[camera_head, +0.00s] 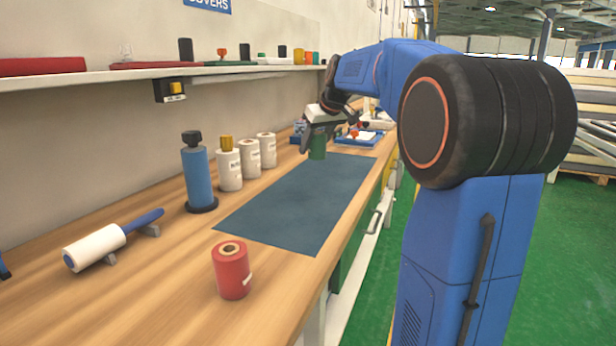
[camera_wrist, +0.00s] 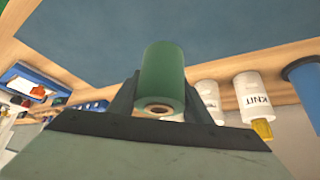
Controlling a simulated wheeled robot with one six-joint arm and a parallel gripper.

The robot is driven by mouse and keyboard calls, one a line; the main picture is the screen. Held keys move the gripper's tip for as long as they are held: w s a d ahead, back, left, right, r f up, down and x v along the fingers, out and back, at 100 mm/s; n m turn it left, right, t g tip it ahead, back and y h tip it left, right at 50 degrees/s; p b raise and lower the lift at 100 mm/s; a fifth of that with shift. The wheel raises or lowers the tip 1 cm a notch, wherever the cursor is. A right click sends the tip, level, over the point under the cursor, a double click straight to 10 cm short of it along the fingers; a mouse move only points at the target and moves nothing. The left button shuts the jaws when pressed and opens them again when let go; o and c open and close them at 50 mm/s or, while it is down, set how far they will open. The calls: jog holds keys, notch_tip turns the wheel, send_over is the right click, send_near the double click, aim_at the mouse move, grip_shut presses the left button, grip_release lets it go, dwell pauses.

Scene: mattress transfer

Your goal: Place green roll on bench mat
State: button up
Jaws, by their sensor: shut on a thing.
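The green roll (camera_head: 317,148) is upright at the far end of the dark blue bench mat (camera_head: 295,205). My gripper (camera_head: 318,137) is shut on it from above. In the wrist view the green roll (camera_wrist: 163,75) sits between the two dark fingers of my gripper (camera_wrist: 162,92), with its cored end towards the camera. The mat (camera_wrist: 190,22) fills the top of that view beyond the roll. I cannot tell whether the roll's lower end touches the mat or hangs just above it.
A red roll (camera_head: 231,270) stands near the mat's front edge. A white lint roller (camera_head: 95,247) lies at the left. A blue tray (camera_head: 358,139) is behind. The mat's middle is clear.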

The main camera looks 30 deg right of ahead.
aim_at(323, 151)
jog(key=shift+f, duration=4.1)
jog(key=shift+f, duration=0.1)
jog(key=o, duration=1.4)
jog(key=shift+c, duration=0.2)
jog(key=v, duration=1.2)
jog(key=shift+d, duration=0.1)
